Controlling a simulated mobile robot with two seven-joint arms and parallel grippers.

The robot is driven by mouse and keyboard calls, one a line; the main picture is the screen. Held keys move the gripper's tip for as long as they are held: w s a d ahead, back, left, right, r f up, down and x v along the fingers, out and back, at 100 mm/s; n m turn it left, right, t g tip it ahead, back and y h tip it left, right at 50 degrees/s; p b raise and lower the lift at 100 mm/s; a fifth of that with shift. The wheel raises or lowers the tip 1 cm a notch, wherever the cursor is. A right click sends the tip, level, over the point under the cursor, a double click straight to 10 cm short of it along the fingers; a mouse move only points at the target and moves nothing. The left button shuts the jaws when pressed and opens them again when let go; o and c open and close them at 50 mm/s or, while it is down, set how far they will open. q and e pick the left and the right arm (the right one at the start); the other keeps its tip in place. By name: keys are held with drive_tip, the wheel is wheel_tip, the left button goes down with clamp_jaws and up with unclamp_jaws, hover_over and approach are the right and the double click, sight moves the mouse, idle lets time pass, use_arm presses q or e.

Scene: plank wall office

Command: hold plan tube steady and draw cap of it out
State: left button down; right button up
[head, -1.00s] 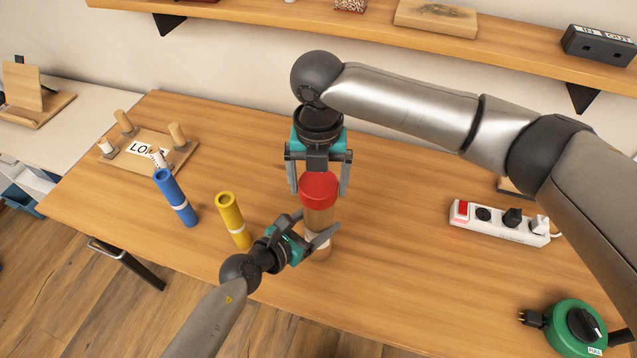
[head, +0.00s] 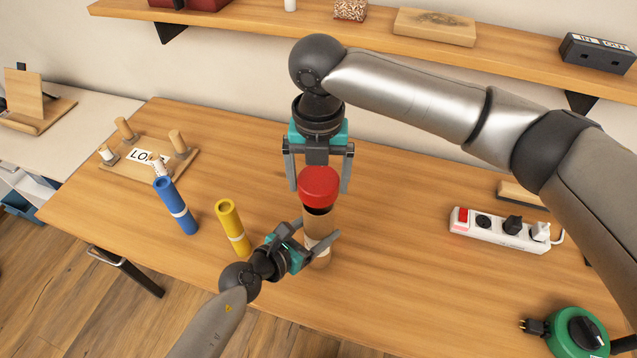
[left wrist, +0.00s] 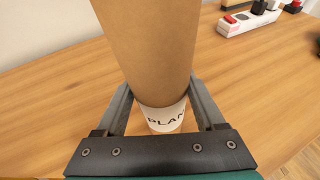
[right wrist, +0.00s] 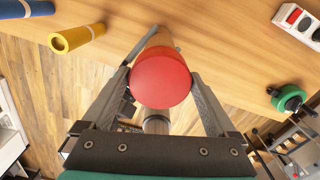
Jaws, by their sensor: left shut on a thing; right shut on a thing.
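The brown cardboard plan tube (head: 320,225) stands upright near the table's front edge. Its white label reading "PLAN" (left wrist: 165,117) shows in the left wrist view. My left gripper (head: 317,238) is shut around the tube's lower part, one finger on each side. The cap's round top also shows in the right wrist view (right wrist: 161,80).
A blue tube (head: 176,206) and a yellow tube (head: 233,228) stand to the left. A wooden peg board (head: 125,166) lies behind them. A power strip (head: 500,228) and a green cable reel (head: 577,328) are at right. A shelf (head: 370,35) runs along the wall.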

drive_tip(key=shift+r, duration=0.3)
use_arm(q)
unclamp_jaws()
drive_tip(key=v, duration=1.2)
drive_tip(key=shift+a, duration=0.1)
